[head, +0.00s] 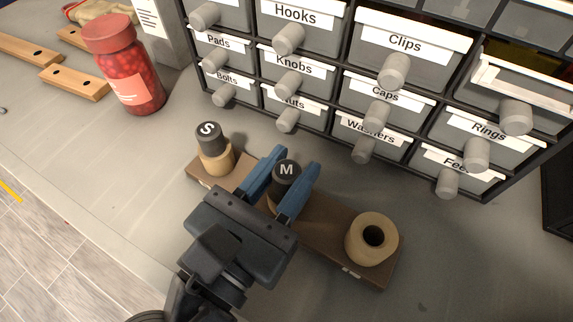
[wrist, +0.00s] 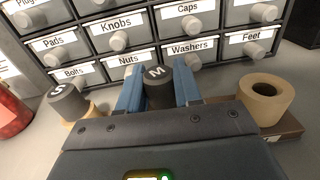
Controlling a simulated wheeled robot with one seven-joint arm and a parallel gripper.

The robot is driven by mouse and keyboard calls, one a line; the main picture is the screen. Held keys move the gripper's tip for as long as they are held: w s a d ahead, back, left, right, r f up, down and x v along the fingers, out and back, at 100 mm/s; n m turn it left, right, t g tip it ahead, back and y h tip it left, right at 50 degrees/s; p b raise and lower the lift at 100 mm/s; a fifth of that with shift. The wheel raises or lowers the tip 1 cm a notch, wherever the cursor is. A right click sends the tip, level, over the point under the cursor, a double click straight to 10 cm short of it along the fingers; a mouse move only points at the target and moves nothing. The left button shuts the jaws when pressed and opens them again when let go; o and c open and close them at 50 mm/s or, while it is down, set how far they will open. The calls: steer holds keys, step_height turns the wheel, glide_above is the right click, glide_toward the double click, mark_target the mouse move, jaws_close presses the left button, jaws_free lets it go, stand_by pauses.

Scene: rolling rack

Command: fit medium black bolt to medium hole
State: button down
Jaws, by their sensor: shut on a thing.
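The medium black bolt (head: 286,174), marked M, stands upright between the blue fingers of my gripper (head: 283,180), which is shut on it. It also shows between the fingers in the wrist view (wrist: 158,88). The bolt is over the middle of the brown wooden base (head: 323,232). The medium hole is hidden by the bolt and fingers, so I cannot tell how deep the bolt sits. A small black bolt (head: 208,135), marked S, stands in the tan collar (head: 216,158) at the base's left end. The tan collar (head: 372,238) at the right end has an empty hole.
A rack of labelled drawers (head: 340,60) with round grey knobs stands close behind the base. A red jar (head: 125,65) and wooden strips with holes (head: 74,82) are at the upper left. The grey bench top (head: 110,165) is clear left of the base.

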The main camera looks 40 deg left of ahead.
steer(key=shift+f, duration=0.15)
steer(key=c, duration=0.7)
jaws_free()
steer(key=shift+s+d+b, duration=0.15)
steer(key=shift+s+d, duration=0.05)
steer(key=shift+s, duration=1.1)
steer(key=shift+s+d+b, duration=0.2)
steer(key=shift+s+d, duration=0.05)
steer(key=shift+s, duration=1)
steer(key=shift+s+d+b, duration=0.15)
steer(key=shift+s+d, duration=0.05)
steer(key=shift+s, duration=1.1)
